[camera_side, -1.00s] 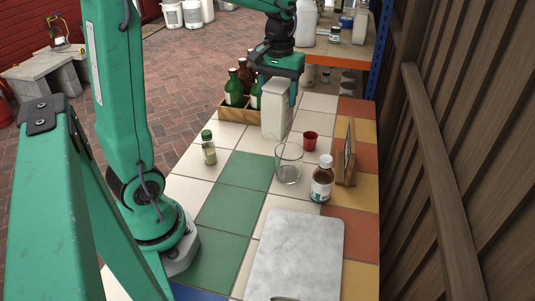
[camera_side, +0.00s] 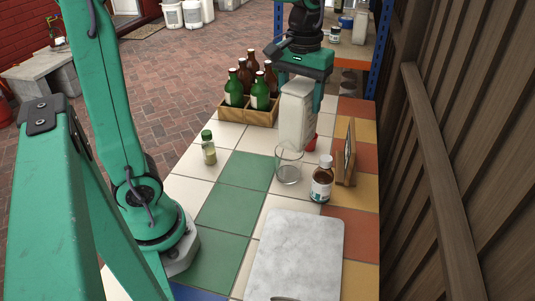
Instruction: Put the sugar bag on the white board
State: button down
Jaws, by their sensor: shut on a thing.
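The sugar bag, a tall whitish block-shaped bag (camera_side: 296,115), is upright toward the far end of the tiled table. My gripper (camera_side: 303,84) is shut on its upper part from above. I cannot tell whether its base touches the table or hangs a little above it. The white board (camera_side: 297,255), a pale marbled slab with a handle slot at its near edge, lies flat and bare at the near end of the table.
Between bag and board stand a clear glass beaker (camera_side: 289,165), a brown bottle (camera_side: 322,180) and a wooden stand (camera_side: 347,155). A red cup (camera_side: 311,143) is partly hidden behind the bag. A bottle crate (camera_side: 233,112) and small green-capped jar (camera_side: 208,148) are left. A wooden fence (camera_side: 465,150) borders the right.

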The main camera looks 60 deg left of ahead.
jog(key=s+d+m, duration=0.1)
jog(key=s+d, duration=0.3)
jog(key=d, duration=0.3)
jog(key=s+d+m, duration=0.2)
jog(key=s+d, duration=0.2)
jog(key=d, duration=0.3)
jog(key=s+d+m, duration=0.3)
jog(key=s+d, duration=0.5)
jog(key=s, duration=0.5)
notch_tip(320, 180, down, 5)
jog(key=shift+w+d+f, duration=0.1)
jog(key=shift+w, duration=0.05)
jog(key=w+a+f, duration=0.4)
jog(key=w+f, duration=0.3)
jog(key=w, duration=0.3)
jog(key=shift+w+a, duration=0.3)
jog(key=shift+w, duration=0.1)
jog(key=shift+f, duration=0.1)
jog(key=shift+f, duration=2.05)
